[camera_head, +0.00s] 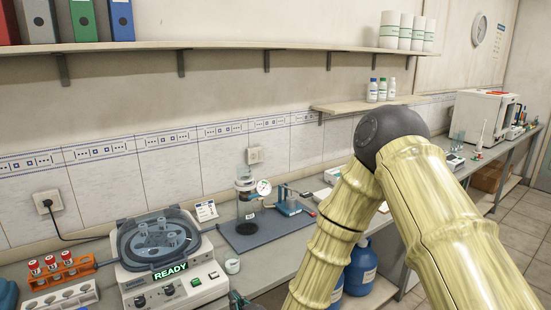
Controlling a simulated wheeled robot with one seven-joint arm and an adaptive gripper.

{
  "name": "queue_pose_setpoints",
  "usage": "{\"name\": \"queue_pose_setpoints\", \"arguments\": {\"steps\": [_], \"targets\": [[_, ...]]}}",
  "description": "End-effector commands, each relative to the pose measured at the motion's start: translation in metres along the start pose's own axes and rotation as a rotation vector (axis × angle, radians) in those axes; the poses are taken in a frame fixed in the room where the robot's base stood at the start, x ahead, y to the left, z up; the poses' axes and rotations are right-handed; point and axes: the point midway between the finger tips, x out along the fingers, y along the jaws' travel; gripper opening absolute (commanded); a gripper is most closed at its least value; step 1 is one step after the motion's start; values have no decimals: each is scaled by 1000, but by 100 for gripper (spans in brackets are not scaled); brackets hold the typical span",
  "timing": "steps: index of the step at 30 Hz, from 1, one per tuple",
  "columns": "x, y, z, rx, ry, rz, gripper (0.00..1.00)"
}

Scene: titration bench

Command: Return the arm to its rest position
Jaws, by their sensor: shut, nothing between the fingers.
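My arm is in view, with its dark elbow joint and pale yellow-green, bamboo-like links. The elbow is raised in front of the wall on the right, and both links run down out of the bottom of the picture. My gripper cannot be made out. A small dark piece shows at the bottom edge, left of the arm, too cut off to identify.
A centrifuge (164,285) reading READY stands at the front left, beside an orange tube rack (58,277). A small white cup (232,266) is right of it. A glass apparatus with a gauge (247,204) stands behind. Blue containers (361,270) sit below the bench, near my arm.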

Motion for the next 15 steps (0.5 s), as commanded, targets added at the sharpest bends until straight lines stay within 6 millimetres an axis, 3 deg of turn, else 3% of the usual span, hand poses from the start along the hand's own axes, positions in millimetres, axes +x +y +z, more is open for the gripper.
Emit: {"name": "queue_pose_setpoints", "arguments": {"steps": [8,15], "targets": [[-60,45,124,93,-314,66,0],[-146,78,228,199,-616,152,0]]}}
